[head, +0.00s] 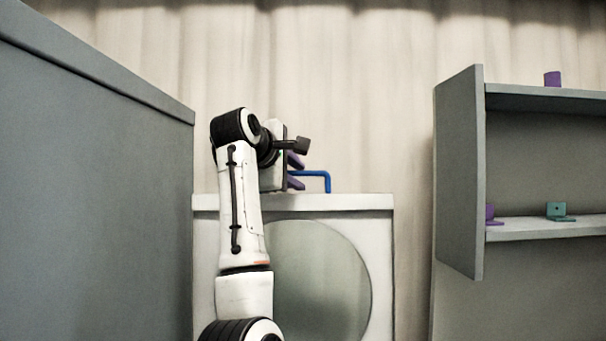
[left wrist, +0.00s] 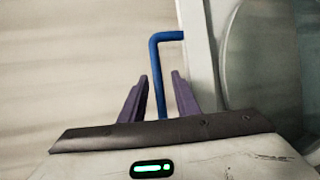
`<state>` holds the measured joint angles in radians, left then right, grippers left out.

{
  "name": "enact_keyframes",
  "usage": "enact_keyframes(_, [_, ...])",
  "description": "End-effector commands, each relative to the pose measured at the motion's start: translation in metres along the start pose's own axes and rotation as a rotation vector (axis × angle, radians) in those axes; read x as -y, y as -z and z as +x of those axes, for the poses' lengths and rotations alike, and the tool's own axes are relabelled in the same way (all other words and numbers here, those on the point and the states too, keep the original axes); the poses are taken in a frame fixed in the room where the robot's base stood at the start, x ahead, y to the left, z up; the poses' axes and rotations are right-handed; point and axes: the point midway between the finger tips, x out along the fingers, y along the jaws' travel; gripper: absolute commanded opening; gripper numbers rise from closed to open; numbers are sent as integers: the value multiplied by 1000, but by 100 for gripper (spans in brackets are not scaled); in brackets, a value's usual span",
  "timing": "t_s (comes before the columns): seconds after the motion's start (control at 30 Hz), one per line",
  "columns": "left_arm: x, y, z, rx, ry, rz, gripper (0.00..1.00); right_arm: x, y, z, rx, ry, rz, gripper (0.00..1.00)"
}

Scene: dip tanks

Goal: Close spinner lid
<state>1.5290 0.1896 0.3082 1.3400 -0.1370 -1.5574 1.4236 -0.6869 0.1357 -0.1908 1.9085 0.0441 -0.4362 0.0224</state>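The spinner (head: 382,270) is a white box-like body with a large round greyish window (head: 330,275) facing me. I cannot tell for sure where its lid ends and its body begins. A blue bent handle (head: 328,182) rises from its top edge; it also shows in the left wrist view (left wrist: 154,50). My left gripper (head: 297,172) is at the handle, just above the top edge. In the left wrist view its purple fingers (left wrist: 160,78) are apart, with the handle's bar between them and a gap on each side. My right gripper is not in view.
A tall grey panel (head: 90,190) stands close on the left. On the right, a grey shelf unit (head: 458,170) holds a purple cylinder (head: 552,79), a teal bracket (head: 557,211) and a purple piece (head: 490,214). A pale curtain hangs behind.

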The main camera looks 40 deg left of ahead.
Motion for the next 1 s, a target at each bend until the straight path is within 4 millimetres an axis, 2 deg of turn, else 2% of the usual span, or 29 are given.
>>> enact_keyframes(0.1, [-2, 0, 18, -1, 3, 1, 29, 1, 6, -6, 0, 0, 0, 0])
enact_keyframes(0.23, [-1, 0, 32, -2, 1, 1, 29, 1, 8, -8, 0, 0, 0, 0])
enact_keyframes(0.6, [0, 0, 38, -2, -2, 2, 29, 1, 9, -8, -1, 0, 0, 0])
enact_keyframes(0.77, [0, 0, 38, -2, -2, 2, 2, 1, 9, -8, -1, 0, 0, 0])
enact_keyframes(1.0, [0, 0, 37, -2, -2, 2, 0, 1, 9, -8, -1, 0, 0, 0])
